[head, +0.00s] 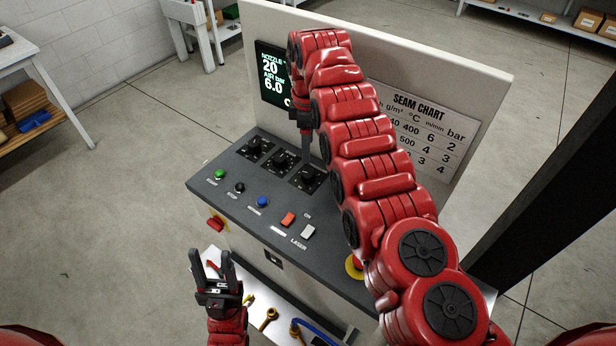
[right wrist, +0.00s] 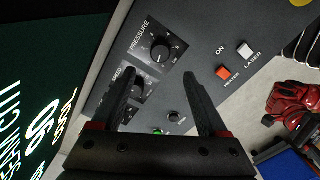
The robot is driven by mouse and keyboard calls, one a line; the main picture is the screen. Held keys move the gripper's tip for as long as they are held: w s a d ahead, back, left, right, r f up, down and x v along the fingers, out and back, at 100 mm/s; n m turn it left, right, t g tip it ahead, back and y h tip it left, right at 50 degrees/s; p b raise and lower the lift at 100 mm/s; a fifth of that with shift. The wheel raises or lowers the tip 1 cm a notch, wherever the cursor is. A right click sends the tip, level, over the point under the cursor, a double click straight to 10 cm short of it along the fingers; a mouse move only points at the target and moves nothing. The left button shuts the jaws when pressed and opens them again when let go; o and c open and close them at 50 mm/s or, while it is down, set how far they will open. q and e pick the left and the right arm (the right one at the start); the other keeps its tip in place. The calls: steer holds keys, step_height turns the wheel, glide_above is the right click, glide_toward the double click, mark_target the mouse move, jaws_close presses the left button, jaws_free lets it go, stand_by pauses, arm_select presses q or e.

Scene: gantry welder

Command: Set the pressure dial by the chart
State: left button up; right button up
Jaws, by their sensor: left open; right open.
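The pressure dial (right wrist: 160,50) is a round black knob with printed marks, labelled PRESSURE in the right wrist view. It is the rightmost of three dials in the head view (head: 308,179). My right gripper (right wrist: 160,73) is open and empty, its fingertips toward the dial; the dial shows in the gap ahead of them. In the head view my right gripper (head: 306,146) is above the dials. The seam chart (head: 425,125) is partly hidden by my right arm. Its bar column reads 2, 3, 4. My left gripper (head: 216,272) is open and empty before the console.
The display (head: 272,78) reads 20 and air bar 6.0. The console (head: 225,165) carries green (head: 219,174), black and blue buttons, an orange switch (head: 288,219) and a white switch (head: 308,232). A tray with tools (head: 268,318) is in front. A dark post (head: 550,190) stands at right.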

mark_target(308, 173)
step_height(308, 173, down, 6)
steer(key=p, duration=0.2)
steer(key=shift+s+d+f+p, duration=0.1)
steer(key=shift+s+f+p, duration=0.05)
steer(key=shift+f+p, duration=0.15)
step_height(308, 173, down, 3)
steer(key=shift+f+b, duration=0.1)
steer(key=shift+b, duration=0.6)
jaws_close()
